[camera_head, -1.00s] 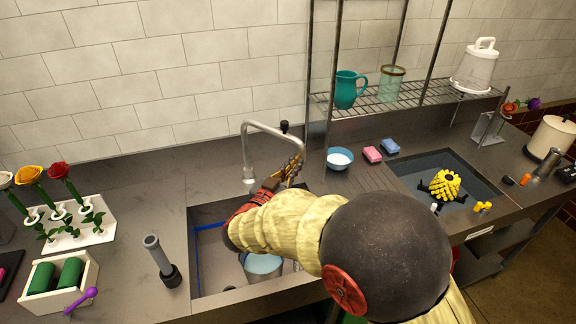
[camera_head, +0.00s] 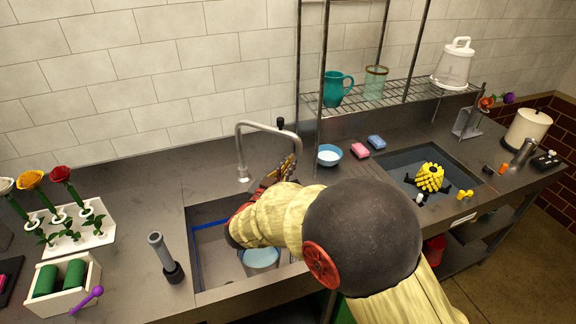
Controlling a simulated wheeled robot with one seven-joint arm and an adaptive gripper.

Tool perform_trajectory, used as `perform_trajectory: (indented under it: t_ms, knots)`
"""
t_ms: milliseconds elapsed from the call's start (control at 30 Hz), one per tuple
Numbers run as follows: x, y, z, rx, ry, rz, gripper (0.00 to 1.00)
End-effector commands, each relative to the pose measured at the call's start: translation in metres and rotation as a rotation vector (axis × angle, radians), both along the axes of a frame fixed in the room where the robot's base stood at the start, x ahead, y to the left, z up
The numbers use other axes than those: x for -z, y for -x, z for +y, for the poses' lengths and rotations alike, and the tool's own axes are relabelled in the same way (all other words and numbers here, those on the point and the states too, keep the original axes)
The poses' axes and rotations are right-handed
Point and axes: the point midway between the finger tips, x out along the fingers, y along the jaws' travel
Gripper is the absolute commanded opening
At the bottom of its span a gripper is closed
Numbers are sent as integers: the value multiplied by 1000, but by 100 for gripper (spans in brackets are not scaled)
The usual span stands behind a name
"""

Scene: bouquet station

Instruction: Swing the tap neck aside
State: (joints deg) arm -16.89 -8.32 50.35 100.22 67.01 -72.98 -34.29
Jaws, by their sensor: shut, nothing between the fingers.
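The grey metal tap neck (camera_head: 262,126) arches over the left sink (camera_head: 210,245) in the head view. Its spout (camera_head: 243,173) hangs down on the left, over the sink's back edge. A dark knob (camera_head: 280,122) tops it near the right end. My gripper (camera_head: 286,168) is shut and empty, below the arch and close to the tap's upright on the right. My arm partly hides the gripper and the tap's base. I cannot tell whether the fingers touch the tap.
A bucket (camera_head: 261,258) stands in the left sink, partly behind my arm. A blue bowl (camera_head: 329,156) and sponges (camera_head: 360,150) lie right of the tap. A rack post (camera_head: 322,90) rises close by. A dark cylinder (camera_head: 165,257) stands left of the sink.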

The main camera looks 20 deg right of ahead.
Motion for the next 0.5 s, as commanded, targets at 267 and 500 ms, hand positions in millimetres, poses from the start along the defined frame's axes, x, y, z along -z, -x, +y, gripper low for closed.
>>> perform_trajectory:
  t_ms: [267,500]
  knots:
    - [-2,29,25,-4,1,1,0]
    - [-2,61,51,-4,1,0,0]
